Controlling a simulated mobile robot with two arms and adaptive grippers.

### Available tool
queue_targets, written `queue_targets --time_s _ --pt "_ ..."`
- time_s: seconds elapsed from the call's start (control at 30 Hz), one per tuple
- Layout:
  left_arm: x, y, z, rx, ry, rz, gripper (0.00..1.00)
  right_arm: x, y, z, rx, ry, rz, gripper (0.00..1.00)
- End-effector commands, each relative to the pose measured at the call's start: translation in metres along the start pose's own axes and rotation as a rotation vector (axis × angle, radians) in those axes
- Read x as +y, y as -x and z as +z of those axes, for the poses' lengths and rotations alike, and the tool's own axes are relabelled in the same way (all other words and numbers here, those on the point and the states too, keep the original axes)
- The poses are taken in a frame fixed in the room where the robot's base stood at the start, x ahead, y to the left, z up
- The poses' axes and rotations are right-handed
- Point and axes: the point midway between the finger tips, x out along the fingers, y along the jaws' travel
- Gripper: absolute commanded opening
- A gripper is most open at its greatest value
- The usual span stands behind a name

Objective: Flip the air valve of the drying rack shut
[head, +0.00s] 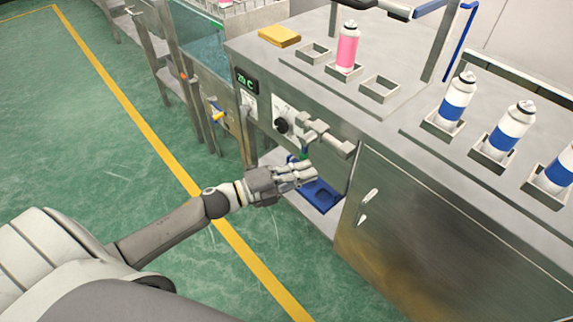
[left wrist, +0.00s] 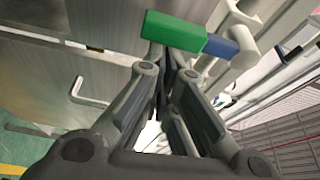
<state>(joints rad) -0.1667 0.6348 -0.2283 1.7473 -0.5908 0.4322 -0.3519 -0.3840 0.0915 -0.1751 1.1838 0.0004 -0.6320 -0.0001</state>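A bar with a green end and a blue end (left wrist: 172,32) shows in the left wrist view, joined to a grey pipe fitting (left wrist: 243,50). In the head view a small green part (head: 304,154) shows just behind my left gripper (head: 314,172). The left gripper also shows in the left wrist view (left wrist: 168,68); its fingertips are close together, just below the green part, with nothing seen between them. Contact cannot be told. A yellow handle (head: 217,115) sits on the lower unit at the left; I cannot tell which part is the drying rack's valve. My right gripper is not in view.
A steel bench (head: 400,190) carries a pink can (head: 347,48), blue-and-white cans (head: 455,100) in square holders and a yellow sponge (head: 279,36). A grey fitting (head: 326,136) juts from its front beside a black knob (head: 282,125). A blue tray (head: 322,196) lies below. The floor left is clear.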

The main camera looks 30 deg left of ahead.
Motion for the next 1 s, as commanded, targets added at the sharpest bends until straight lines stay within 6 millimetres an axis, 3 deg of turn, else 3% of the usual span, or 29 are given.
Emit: queue_targets --time_s 0.6,0.8,1.0 --pt "0.001 0.096 0.0 -0.002 0.0 0.003 0.0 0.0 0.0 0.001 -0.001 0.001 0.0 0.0" --pt "0.0 0.112 0.0 0.0 -0.002 0.0 0.0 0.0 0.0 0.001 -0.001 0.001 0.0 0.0" --pt "-0.001 0.116 0.0 0.001 -0.003 0.0 0.0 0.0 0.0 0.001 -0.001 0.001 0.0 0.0"
